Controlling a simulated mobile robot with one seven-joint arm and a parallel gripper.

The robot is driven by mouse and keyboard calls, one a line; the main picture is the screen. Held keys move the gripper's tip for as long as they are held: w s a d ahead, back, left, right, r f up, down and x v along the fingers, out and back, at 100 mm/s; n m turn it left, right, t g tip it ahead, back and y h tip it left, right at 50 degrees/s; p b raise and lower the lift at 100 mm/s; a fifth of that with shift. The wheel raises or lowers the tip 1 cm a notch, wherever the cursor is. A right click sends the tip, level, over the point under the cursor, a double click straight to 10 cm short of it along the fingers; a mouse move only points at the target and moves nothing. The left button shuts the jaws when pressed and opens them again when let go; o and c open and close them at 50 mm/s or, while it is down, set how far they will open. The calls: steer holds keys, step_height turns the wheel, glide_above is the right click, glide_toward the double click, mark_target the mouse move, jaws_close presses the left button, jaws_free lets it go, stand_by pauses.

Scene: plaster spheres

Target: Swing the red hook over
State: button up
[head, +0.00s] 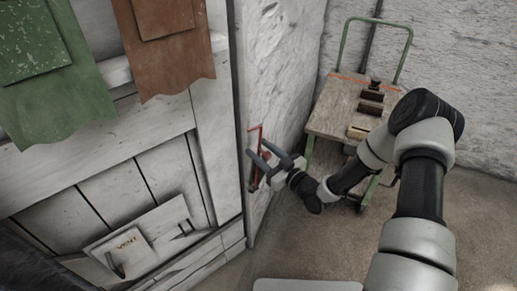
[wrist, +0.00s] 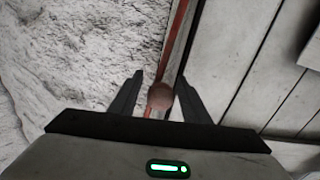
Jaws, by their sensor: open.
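The red hook (head: 254,133) is mounted low on the white wall beside the corner of the panelled cabinet; its lower part is hidden behind my gripper. In the wrist view a thin red bar (wrist: 176,40) runs down to a round, dull reddish knob (wrist: 160,96). My gripper (head: 258,156) is at the hook, its two dark fingers apart. In the wrist view the fingers (wrist: 158,90) stand on either side of the knob, with a gap visible on its left; whether the right finger touches it I cannot tell.
Green (head: 45,75) and brown (head: 165,50) cloths hang above. A green-framed cart (head: 335,105) with dark blocks stands behind my arm. Floor at right is clear.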

steer(key=shift+w+a, duration=0.45)
jaws_close()
